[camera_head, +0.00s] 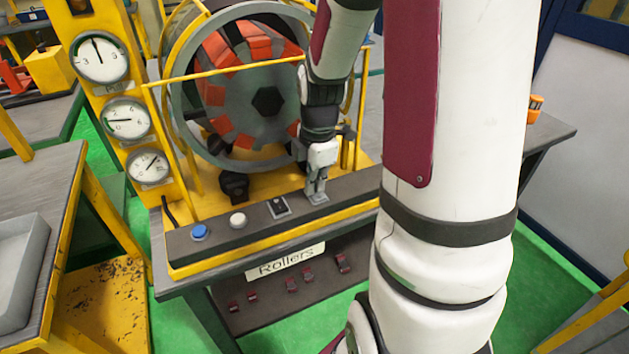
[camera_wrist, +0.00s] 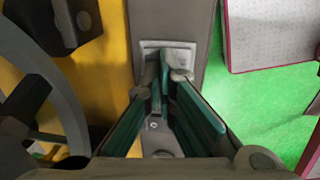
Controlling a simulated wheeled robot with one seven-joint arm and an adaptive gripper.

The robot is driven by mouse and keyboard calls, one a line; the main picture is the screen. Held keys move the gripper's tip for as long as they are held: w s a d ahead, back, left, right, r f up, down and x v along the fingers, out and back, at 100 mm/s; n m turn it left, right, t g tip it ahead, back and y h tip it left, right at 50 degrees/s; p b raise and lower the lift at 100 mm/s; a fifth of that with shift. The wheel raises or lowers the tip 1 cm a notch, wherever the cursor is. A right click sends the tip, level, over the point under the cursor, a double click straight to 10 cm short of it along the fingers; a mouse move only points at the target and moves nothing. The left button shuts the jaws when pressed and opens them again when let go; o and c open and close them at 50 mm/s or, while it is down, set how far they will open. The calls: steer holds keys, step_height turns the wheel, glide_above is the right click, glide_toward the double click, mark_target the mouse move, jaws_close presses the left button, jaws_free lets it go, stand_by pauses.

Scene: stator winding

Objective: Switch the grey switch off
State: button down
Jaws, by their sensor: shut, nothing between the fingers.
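A dark control panel (camera_head: 258,228) runs along the front of the yellow machine. A grey switch (camera_head: 317,197) with a light square plate sits at its right part, directly under my gripper (camera_head: 317,184). In the wrist view the switch plate (camera_wrist: 185,54) lies at the fingertips of my gripper (camera_wrist: 165,72), which is shut and empty. The fingertips cover the middle of the plate, so the lever's position is hidden. I cannot tell whether the fingers touch it. A second, dark switch (camera_head: 279,207) on a light plate is just left of the gripper.
A white button (camera_head: 238,219) and a blue button (camera_head: 199,231) are farther left on the panel. A yellow rail (camera_head: 225,71) and the large round stator (camera_head: 245,85) stand behind it. Three gauges (camera_head: 100,58) are at the left. A "Rollers" label (camera_head: 285,260) is below.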

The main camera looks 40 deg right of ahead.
steer(key=shift+w+f+g, duration=0.1)
steer(key=shift+f+g, duration=0.15)
steer(key=shift+g, duration=0.15)
steer(key=shift+s+a+p, duration=0.25)
steer(key=shift+s+p, duration=0.55)
steer(key=shift+s, duration=0.15)
steer(key=shift+r+p, duration=0.45)
steer(key=shift+r, duration=0.1)
step_height(320, 180, up, 13)
steer(key=s+p, duration=0.1)
steer(key=p, duration=0.2)
steer(key=shift+s+a, duration=0.2)
steer(key=shift+s, duration=0.05)
